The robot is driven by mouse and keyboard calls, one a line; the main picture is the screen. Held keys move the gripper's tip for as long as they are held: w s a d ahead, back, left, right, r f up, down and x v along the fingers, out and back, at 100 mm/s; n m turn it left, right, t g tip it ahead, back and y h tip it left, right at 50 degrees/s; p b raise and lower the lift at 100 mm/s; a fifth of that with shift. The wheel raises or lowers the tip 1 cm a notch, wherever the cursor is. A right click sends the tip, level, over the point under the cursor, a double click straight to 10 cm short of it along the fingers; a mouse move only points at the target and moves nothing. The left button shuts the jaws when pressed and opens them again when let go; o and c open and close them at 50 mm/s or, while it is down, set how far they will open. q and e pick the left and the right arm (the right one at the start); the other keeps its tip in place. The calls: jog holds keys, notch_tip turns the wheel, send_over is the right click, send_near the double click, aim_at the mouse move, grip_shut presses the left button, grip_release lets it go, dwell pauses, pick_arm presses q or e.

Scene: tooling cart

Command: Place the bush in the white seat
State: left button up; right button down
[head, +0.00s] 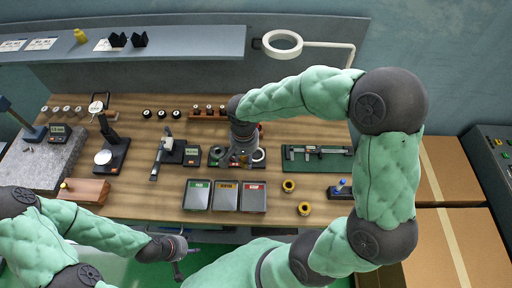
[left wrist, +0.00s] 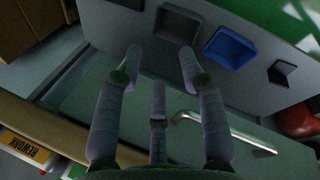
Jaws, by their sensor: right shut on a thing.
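My right gripper (head: 242,158) is over the dark seat fixture at the middle of the bench, pointing down. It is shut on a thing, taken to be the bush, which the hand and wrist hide. The white seat (head: 259,155) shows as a pale ring just right of the fingers. A green-rimmed seat (head: 215,155) is to their left. I cannot tell whether the held thing touches a seat. My left gripper (head: 178,250) is low in front of the bench; in the left wrist view its fingers (left wrist: 160,65) are spread and empty.
Two brass-coloured rings (head: 289,185) (head: 305,208) lie on the bench at right. Three labelled trays (head: 226,210) stand in front of the fixture. A shelf (head: 180,42) overhangs the back.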

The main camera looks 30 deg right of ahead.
jog(key=w+d+f, duration=0.3)
jog(key=w+d, duration=0.1)
jog(key=d, duration=0.1)
send_over(256, 155)
jog(key=f, duration=0.3)
jog(key=f+b, duration=0.1)
jog(key=shift+s+a+f, duration=0.2)
jog(key=shift+s+f, duration=0.05)
jog(key=shift+f, duration=0.1)
jog(key=shift+w+d+f, duration=0.1)
jog(key=shift+d+f, duration=0.1)
jog(key=shift+f, duration=0.1)
jog(key=shift+w+f, duration=0.1)
jog(key=shift+f, duration=1.45)
jog(key=shift+f+b, duration=0.1)
jog(key=shift+b, duration=0.25)
jog(key=c, duration=0.7)
grip_release()
jog(key=shift+c, duration=0.2)
